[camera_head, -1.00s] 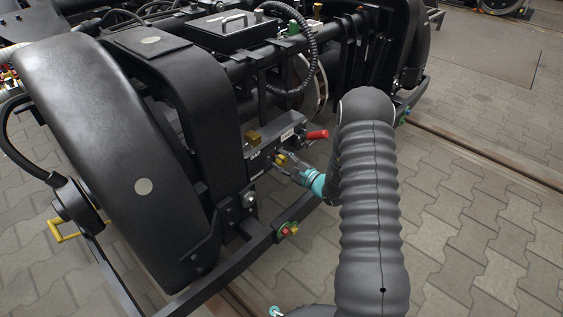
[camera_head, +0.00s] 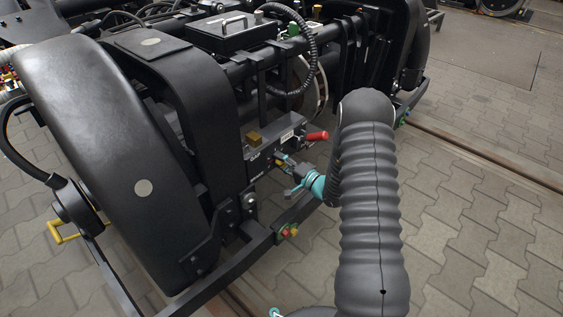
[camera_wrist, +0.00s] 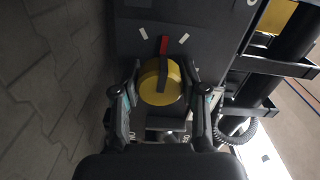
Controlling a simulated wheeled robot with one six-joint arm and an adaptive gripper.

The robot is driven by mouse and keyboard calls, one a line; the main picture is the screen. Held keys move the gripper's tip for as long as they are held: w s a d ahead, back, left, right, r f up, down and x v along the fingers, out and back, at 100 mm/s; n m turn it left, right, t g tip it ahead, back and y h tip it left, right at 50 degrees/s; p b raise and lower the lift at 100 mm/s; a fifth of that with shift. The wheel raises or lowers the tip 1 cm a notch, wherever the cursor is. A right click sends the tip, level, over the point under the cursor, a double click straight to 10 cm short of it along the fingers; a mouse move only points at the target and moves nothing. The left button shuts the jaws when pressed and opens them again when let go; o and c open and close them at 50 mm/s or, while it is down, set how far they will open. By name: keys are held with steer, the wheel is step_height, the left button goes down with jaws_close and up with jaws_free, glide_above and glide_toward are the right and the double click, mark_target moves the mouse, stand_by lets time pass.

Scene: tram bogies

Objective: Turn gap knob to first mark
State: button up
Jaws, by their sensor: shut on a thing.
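The gap knob (camera_wrist: 155,82) is a round yellow dial with a raised black bar across it, in the middle of the wrist view. A red stripe (camera_wrist: 164,45) stands at the bar's top end, between two white marks on the dark panel (camera_wrist: 210,20). I cannot tell if the red is on the bar or the panel. My gripper (camera_wrist: 161,78) has one finger on each side of the knob and is shut on it. In the head view my gripper (camera_head: 285,167) is at the panel's front, mostly hiding the knob.
A red handle (camera_head: 317,136) sticks out just above my gripper. A brass-coloured block (camera_head: 254,138) sits on the panel's top. Paved floor (camera_head: 480,220) is open to the right.

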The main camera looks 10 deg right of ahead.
steer(key=n, duration=0.6)
steer(key=shift+w+r, duration=0.1)
steer(key=shift+n, duration=0.3)
stand_by(0.3)
steer(key=o, duration=1.1)
steer(key=shift+o, duration=0.2)
steer(key=shift+d, duration=0.1)
steer(key=v, duration=1.2)
